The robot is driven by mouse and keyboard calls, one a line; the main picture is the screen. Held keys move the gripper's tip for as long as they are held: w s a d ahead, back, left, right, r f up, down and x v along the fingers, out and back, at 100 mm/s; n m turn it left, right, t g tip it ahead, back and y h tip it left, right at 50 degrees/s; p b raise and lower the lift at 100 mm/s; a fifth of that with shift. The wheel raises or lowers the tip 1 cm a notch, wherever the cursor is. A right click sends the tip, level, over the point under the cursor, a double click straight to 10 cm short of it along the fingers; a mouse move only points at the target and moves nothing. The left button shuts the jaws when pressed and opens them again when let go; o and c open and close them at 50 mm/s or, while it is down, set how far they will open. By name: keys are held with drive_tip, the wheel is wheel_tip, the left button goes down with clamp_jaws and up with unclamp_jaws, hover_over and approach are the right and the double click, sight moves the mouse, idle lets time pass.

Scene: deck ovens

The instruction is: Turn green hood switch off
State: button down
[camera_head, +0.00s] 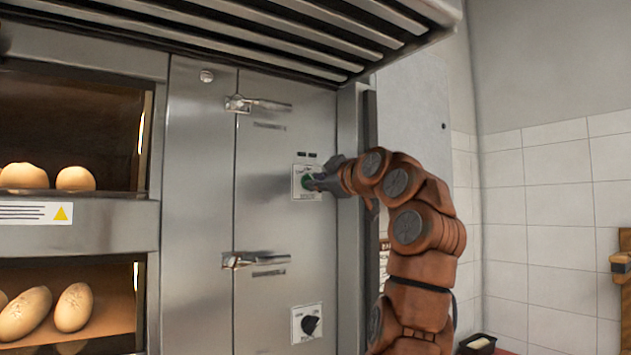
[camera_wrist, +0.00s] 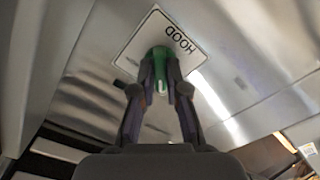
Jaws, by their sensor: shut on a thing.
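The green hood switch (camera_head: 307,181) sits on a white label plate on the steel oven front, right of the upper door latch. In the wrist view the green knob (camera_wrist: 160,58) stands out from the plate marked HOOD (camera_wrist: 190,38). My gripper (camera_head: 316,181) reaches the switch from the right. In the wrist view both fingers of my gripper (camera_wrist: 160,85) are closed around the knob, one on each side. The fingers hide part of the knob and plate, and I cannot read the knob's setting.
A black knob (camera_head: 311,325) on another plate is below. Two metal latches (camera_head: 257,104) (camera_head: 255,260) stick out to the left. The slatted hood (camera_head: 290,35) hangs above. Loaves (camera_head: 75,307) lie in the ovens at left. A tiled wall (camera_head: 555,200) stands at right.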

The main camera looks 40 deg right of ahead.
drive_tip(key=shift+r+n, duration=0.1)
drive_tip(key=shift+n, duration=0.2)
drive_tip(key=c, duration=1.2)
unclamp_jaws()
drive_tip(key=shift+s, duration=0.1)
drive_tip(key=s, duration=1.1)
drive_tip(key=shift+s+a, duration=0.35)
drive_tip(key=shift+s, duration=0.05)
